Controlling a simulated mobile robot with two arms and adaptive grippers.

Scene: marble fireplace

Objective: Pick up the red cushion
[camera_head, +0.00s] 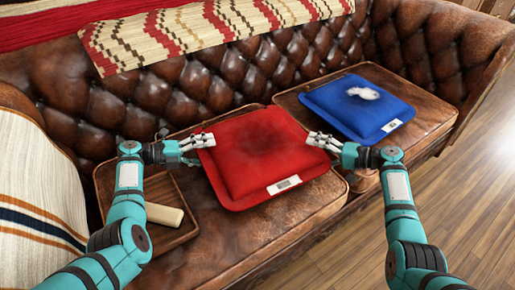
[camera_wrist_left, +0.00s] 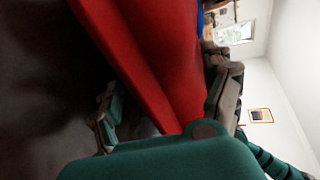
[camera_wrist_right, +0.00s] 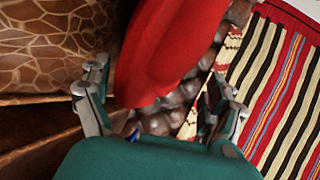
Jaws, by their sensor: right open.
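The red cushion (camera_head: 255,150) appears to lie flat on the brown leather sofa seat, with a dark patch on top and a white label near its front edge. My left gripper (camera_head: 204,143) is at its left edge. In the left wrist view the cushion (camera_wrist_left: 165,60) reaches between the spread fingers, with a gap on one side. My right gripper (camera_head: 314,140) is open at the cushion's right edge. In the right wrist view the cushion (camera_wrist_right: 165,55) reaches in between the fingers, with room on both sides. Whether any finger touches the cushion I cannot tell.
A blue cushion (camera_head: 360,105) with a white tuft lies to the right. A wooden tray (camera_head: 170,190) with a cream block (camera_head: 164,215) sits at left. A striped throw (camera_head: 40,190) covers the left armrest, and a patterned blanket (camera_head: 190,30) covers the backrest.

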